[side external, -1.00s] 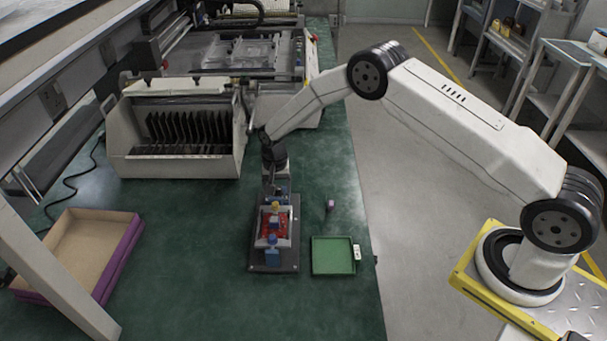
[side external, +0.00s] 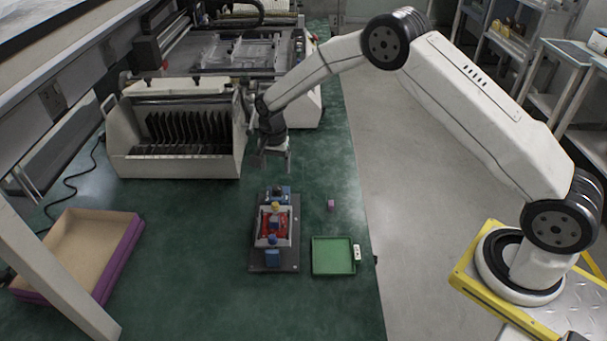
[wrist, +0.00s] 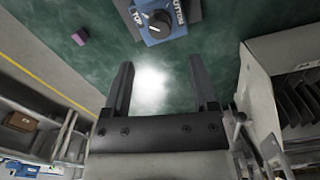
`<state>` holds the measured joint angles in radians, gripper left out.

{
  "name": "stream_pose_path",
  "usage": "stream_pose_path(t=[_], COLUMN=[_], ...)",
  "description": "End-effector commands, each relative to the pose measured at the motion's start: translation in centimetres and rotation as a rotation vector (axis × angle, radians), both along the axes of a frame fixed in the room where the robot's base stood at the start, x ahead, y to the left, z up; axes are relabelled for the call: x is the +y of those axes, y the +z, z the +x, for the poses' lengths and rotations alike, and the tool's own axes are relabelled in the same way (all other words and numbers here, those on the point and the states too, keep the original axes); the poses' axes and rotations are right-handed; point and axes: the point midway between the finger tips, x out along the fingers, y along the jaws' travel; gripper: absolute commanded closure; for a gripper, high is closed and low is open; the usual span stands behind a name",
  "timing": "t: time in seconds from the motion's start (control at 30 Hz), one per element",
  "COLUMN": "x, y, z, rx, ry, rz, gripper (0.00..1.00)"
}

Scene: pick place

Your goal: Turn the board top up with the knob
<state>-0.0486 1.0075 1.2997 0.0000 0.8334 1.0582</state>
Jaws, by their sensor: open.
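A red board (side external: 268,222) sits in a dark fixture (side external: 258,258) on the green table in the side view. A blue block with a dark round knob (side external: 277,190) is at the fixture's far end. I cannot tell surely which word the knob points to. My gripper (side external: 274,165) is open and empty, above and behind the knob block. In the wrist view its two fingers (wrist: 162,75) stand apart with bare table between them.
A green tray (side external: 333,270) lies right of the fixture, with a small white item (side external: 357,252) beside it. A small purple block (side external: 331,204) lies behind the tray. A white rack (side external: 180,165) stands back left, a purple-sided box (side external: 122,258) front left.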

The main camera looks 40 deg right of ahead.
Motion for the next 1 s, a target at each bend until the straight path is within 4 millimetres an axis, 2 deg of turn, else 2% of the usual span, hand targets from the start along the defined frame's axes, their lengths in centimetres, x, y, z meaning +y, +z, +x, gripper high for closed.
stream_pose_path(t=[0.4,1.0], x=[-0.6,-1.3], y=[3.2,7.0], z=[-2.9,-7.9], rx=[-0.037,-0.088], ry=[0.158,0.377], rz=[-0.002,-0.014], gripper=[0.25,0.25])
